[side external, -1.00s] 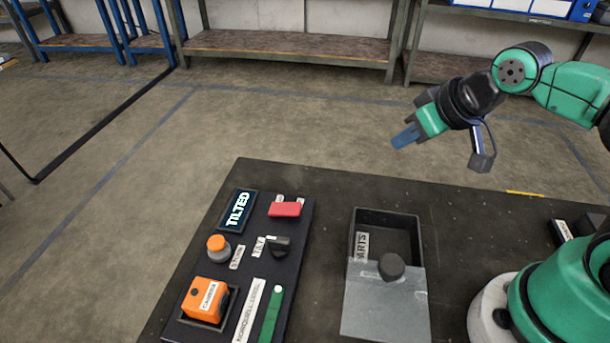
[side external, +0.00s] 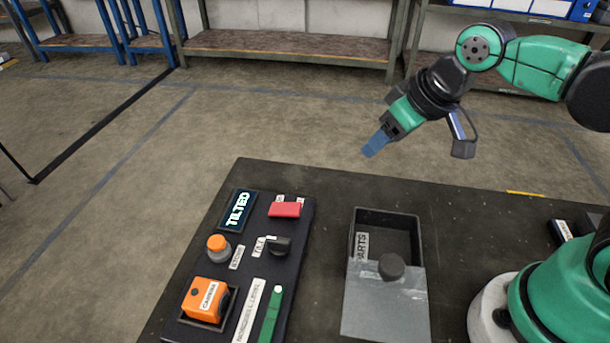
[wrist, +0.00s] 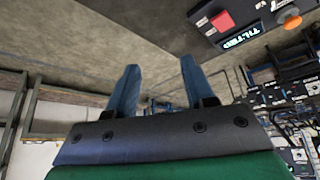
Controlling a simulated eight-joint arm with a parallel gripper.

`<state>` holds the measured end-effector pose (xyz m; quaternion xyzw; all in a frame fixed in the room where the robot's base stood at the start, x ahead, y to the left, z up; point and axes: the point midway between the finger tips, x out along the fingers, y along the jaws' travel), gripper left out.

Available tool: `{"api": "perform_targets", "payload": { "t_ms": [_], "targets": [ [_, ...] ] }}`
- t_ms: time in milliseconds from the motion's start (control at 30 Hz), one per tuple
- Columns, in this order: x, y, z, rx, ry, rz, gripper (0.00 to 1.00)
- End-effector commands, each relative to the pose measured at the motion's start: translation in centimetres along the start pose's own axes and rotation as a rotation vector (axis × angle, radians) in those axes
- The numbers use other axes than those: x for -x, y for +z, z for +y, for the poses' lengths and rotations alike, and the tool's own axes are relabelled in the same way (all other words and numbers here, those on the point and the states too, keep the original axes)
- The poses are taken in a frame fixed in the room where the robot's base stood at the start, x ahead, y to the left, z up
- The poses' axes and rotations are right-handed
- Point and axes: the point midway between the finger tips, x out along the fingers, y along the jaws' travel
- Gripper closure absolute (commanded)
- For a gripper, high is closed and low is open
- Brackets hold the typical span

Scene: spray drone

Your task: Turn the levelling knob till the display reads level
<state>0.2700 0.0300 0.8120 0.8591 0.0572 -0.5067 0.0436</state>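The display (side external: 238,210) on the dark panel reads "TILTED" in the side external view. It also shows in the wrist view (wrist: 241,38), top right. A black knob (side external: 281,246) sits on the panel below the red block, with a small label at its left too small to read surely; it looks like the levelling knob. My gripper (side external: 375,143) is in the air beyond the table's far edge, well up and right of the panel, pointing down-left. In the wrist view its two blue fingers (wrist: 159,68) stand apart with nothing between them.
The panel also bears a red block (side external: 285,209), an orange-topped button (side external: 217,244), an orange box (side external: 205,299) in a holder and a green lever (side external: 271,314). Right of it stands a parts bin (side external: 418,238) with a knobbed grey lid (side external: 385,305). Table between them is bare.

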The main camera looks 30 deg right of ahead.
Motion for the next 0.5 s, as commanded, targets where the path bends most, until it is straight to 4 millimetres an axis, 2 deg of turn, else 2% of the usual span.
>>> {"api": "perform_targets", "payload": {
  "t_ms": [100, 200, 400, 500],
  "targets": [
    [-1.1, -1.6, -3.5, 0.147, -0.060, -0.115, 0.53],
    [-2.3, -2.3, -6.8, 0.276, -0.102, -0.216, 0.53],
    [-4.9, -2.0, -12.8, 0.500, -0.157, -0.387, 0.53],
    [-5.8, -1.5, -14.8, 0.573, -0.170, -0.441, 0.53]
  ]
}}
